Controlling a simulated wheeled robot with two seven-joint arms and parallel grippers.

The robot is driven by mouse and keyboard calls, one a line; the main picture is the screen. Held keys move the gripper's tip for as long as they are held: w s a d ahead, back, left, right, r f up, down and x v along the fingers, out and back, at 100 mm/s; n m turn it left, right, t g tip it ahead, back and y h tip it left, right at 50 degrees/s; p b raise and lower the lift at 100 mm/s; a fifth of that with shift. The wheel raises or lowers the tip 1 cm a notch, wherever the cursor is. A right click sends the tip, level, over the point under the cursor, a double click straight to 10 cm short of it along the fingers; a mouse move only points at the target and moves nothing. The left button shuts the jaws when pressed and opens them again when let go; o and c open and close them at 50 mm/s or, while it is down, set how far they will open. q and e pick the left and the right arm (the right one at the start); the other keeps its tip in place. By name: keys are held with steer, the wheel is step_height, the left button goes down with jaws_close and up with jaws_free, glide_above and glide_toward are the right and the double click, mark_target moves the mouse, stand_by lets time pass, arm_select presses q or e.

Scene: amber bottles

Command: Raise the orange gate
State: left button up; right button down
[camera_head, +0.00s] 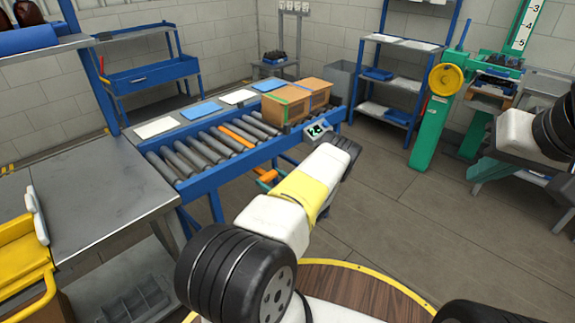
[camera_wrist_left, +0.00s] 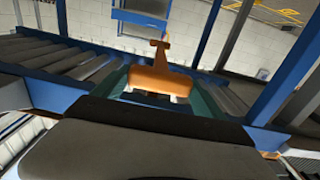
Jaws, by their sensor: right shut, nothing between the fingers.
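The orange gate (camera_wrist_left: 158,80) shows in the left wrist view as an orange block with a narrow stem and a short crossbar on top. In the head view only small orange parts (camera_head: 268,176) show below the blue conveyor's near side, partly hidden by my left arm. My left gripper (camera_wrist_left: 160,97) is right at the orange piece, with teal-green finger-like parts on both sides of it. Whether they press on it I cannot tell. The dark wrist hides the lower part.
The roller conveyor (camera_head: 216,187) has a blue frame, one orange roller (camera_head: 236,133) and cardboard boxes (camera_head: 288,103) at its far end. A grey bench (camera_head: 95,195) stands to the left. A green stand (camera_head: 430,130) with a yellow wheel is at right. Floor between is clear.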

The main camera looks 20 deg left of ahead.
arm_select(q)
steer(key=shift+r, duration=0.1)
steer(key=c, duration=0.7)
steer(key=shift+r, duration=2.25)
steer(key=shift+c, duration=0.2)
steer(key=o, duration=2)
steer(key=shift+r, duration=0.1)
steer(key=shift+d, duration=0.1)
steer(key=v, duration=0.7)
steer(key=shift+d, duration=0.3)
steer(key=shift+s, duration=0.1)
